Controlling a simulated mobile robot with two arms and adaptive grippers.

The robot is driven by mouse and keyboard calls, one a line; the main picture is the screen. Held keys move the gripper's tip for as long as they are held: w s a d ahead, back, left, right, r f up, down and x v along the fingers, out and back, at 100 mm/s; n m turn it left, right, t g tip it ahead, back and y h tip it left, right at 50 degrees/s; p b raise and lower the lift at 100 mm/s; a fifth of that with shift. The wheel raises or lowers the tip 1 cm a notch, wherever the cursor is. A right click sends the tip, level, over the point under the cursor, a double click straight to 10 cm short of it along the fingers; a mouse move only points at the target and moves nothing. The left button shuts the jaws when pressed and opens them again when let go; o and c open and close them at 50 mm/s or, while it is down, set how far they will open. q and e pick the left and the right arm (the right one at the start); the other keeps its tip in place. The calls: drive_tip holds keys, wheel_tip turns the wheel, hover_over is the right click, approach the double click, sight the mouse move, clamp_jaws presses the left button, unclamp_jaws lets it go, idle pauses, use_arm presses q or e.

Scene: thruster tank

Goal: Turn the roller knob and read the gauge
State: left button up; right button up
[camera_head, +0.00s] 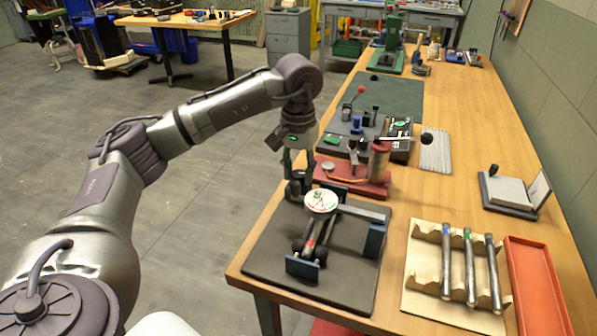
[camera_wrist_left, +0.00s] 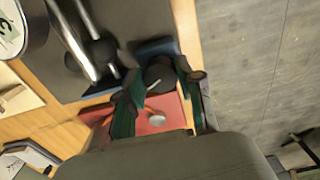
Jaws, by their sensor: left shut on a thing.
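The gauge is a round white dial (camera_head: 321,200) with coloured marks, on a fixture with blue end blocks (camera_head: 302,268) and dark rollers on a black mat (camera_head: 262,262). Its reading is too small to make out. In the left wrist view, part of the dial (camera_wrist_left: 10,32) shows at the top left edge. My left gripper (camera_head: 298,188) points down at the far left end of the fixture, just behind the dial. In the left wrist view its green fingers are shut on the dark round roller knob (camera_wrist_left: 160,74). My right gripper is out of view.
A red-based device (camera_head: 352,182) with a lever stands close behind the gripper. A beige rack (camera_head: 430,300) with metal rods and a red tray (camera_head: 537,285) lie to the right. A small case (camera_head: 515,190) stands open farther back. Bare wood lies between them.

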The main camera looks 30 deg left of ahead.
sight(298, 174)
use_arm(q)
drive_tip(key=shift+r+m, duration=0.1)
drive_tip(key=shift+m, duration=0.9)
drive_tip(key=o, duration=1.1)
drive_tip(key=shift+o, duration=0.2)
wheel_tip(298, 174, up, 12)
